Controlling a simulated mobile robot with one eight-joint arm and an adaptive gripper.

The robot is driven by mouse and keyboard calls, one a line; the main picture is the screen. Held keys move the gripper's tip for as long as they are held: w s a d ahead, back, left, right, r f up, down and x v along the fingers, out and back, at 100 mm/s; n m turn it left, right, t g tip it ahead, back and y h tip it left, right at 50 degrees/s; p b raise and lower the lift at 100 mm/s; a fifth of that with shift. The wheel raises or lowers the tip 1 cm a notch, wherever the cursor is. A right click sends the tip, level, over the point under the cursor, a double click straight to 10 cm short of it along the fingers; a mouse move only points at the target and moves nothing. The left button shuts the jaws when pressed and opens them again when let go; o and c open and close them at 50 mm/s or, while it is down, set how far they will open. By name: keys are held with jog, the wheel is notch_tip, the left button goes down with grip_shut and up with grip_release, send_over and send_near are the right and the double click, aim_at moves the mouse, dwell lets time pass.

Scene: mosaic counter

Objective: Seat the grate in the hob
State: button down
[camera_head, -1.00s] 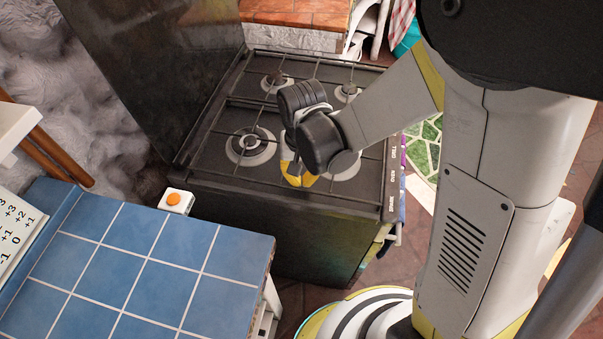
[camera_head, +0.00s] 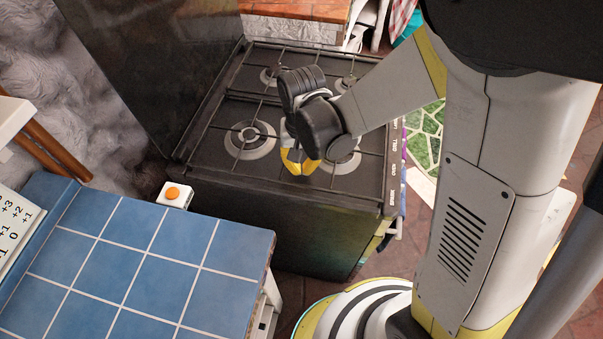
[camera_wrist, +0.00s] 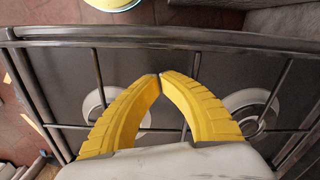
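The dark wire grate (camera_head: 276,125) lies across the front burners of the black hob (camera_head: 189,152). In the wrist view the grate (camera_wrist: 93,70) shows as thin bars crossing over two burners, with its long side along the hob's edge rail (camera_wrist: 230,36). My gripper (camera_head: 300,172) is over the near part of the hob, pointing down. In the wrist view the yellow fingertips of my gripper (camera_wrist: 160,77) are nearly together, with a middle grate bar running between them. My fingers and wrist hide part of the grate. I cannot tell whether the grate is fully down.
The stove's raised dark lid (camera_head: 150,70) stands at the left. A blue tiled counter (camera_head: 130,265) is in front, with a white box with an orange button (camera_head: 174,194) at its corner.

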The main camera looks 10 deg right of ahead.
notch_tip(320, 180, up, 10)
jog(key=w+p, duration=0.1)
jog(key=p, duration=0.3)
jog(key=shift+p, duration=0.4)
